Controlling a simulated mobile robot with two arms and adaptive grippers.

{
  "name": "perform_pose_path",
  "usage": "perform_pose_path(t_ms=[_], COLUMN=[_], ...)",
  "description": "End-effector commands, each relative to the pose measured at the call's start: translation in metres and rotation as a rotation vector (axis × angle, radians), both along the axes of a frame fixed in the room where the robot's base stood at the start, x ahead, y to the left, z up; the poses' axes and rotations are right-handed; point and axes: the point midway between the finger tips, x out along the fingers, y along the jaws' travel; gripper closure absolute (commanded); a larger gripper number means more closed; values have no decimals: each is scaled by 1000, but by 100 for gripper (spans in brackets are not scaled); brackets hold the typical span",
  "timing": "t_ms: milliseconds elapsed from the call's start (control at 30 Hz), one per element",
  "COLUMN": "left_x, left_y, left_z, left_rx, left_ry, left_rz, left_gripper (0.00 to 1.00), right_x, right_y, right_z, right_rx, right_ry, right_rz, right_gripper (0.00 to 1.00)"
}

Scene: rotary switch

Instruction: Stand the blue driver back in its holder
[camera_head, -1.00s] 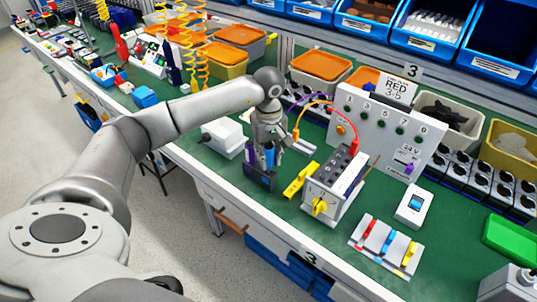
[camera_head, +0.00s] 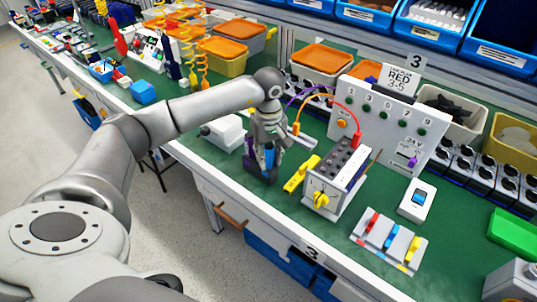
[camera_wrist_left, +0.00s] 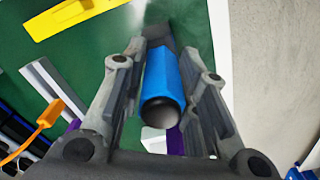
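The blue driver (camera_head: 269,157) has a cylindrical blue handle with a black end. My left gripper (camera_head: 269,148) is around it, from above. In the left wrist view the handle (camera_wrist_left: 163,78) lies between the two fingers (camera_wrist_left: 164,65), which look close against its sides near the tips. The dark holder (camera_head: 262,175) stands on the green bench directly under the gripper; part of it (camera_wrist_left: 168,33) shows beyond the handle. The driver's lower end is hidden, so its depth in the holder cannot be told. A purple handle (camera_head: 248,146) stands beside the blue one. My right gripper is not in view.
A yellow piece (camera_head: 301,174) and a grey terminal box (camera_head: 338,178) with a yellow knob stand right of the holder. A white box (camera_head: 224,134) is behind left. The white control panel (camera_head: 385,130) with cables stands behind. The bench's front edge is close by.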

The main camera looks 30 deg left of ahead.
Motion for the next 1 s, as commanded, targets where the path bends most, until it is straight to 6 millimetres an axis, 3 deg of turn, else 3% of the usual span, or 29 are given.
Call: perform_pose_path(t_ms=[133, 533, 1000], left_x=[0, 1, 1], left_y=[0, 0, 0], left_z=[1, 8, 98], left_rx=[-1, -1, -1], left_ry=[-1, -3, -4], left_rz=[0, 0, 0], left_gripper=[51, 51, 51], right_x=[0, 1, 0], right_y=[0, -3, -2], right_z=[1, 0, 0], right_rx=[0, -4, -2], right_ry=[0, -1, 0], right_rz=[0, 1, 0], right_gripper=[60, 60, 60])
